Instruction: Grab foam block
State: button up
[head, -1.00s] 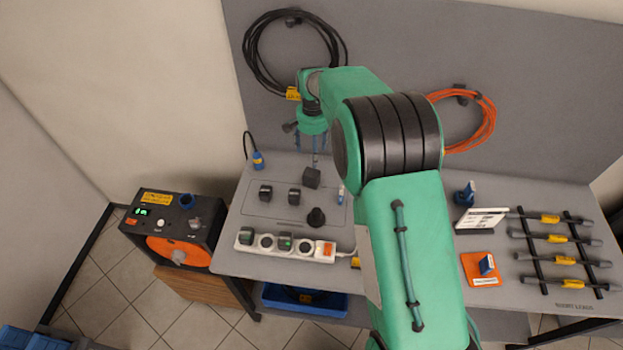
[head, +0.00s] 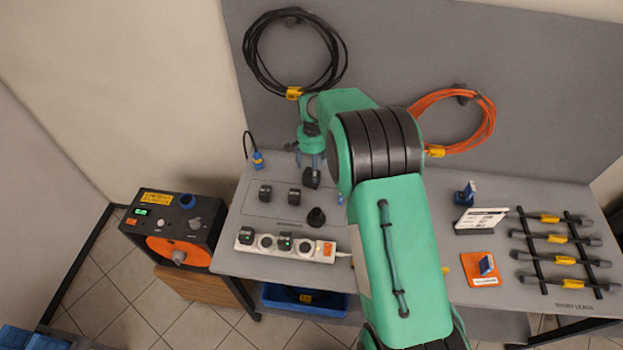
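A dark grey, block-like thing (head: 311,180) stands at the back right of the outlined area on the grey table; it looks like the foam block, but its material cannot be told. My gripper (head: 313,166) points down from the green wrist, directly above and very close to this block. The fingers overlap the block's top in the head view, so contact cannot be told. The fingers are small and dark, and their opening is not clear.
Two dark plug-like pieces (head: 279,194) and a black round piece (head: 317,217) stand nearby. A white power strip (head: 285,246) lies in front. A blue-ended cable (head: 257,159) is at left. A grey panel (head: 400,60) with hanging cables rises behind.

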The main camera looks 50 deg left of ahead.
aim_at(311, 173)
jog(key=shift+s+f, duration=0.2)
jog(key=shift+f, duration=2.4)
jog(key=c, duration=1.1)
